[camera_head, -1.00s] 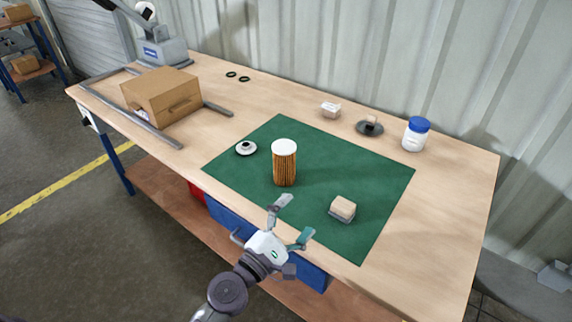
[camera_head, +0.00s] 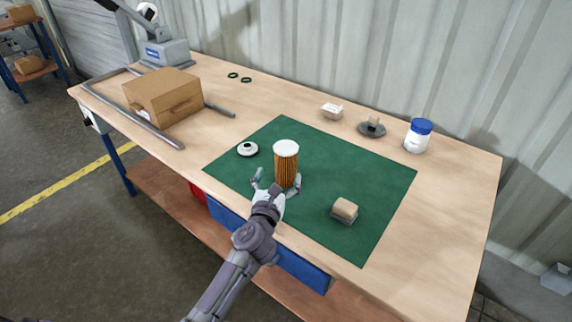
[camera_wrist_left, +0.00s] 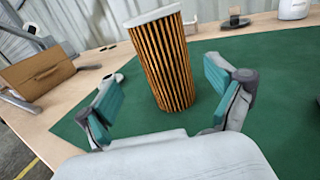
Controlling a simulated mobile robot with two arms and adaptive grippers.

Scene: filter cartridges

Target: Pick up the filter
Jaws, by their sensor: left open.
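The filter (camera_head: 286,166) is an orange-brown pleated cylinder with a white top cap. It stands upright on the green mat (camera_head: 350,238). My left gripper (camera_head: 278,180) is open, low over the mat on the near side of the filter. In the left wrist view the filter (camera_wrist_left: 162,62) stands just beyond the open teal-padded fingers (camera_wrist_left: 160,100), roughly centred between them. The fingers look apart from it. The filter's base shows on the mat in that view. My right gripper is not in view.
Behind stand a blue-lidded jar (camera_head: 418,135), a dark disc-based part (camera_head: 372,127) and a small white block (camera_head: 331,111). A cardboard box (camera_head: 162,98) stands at left.

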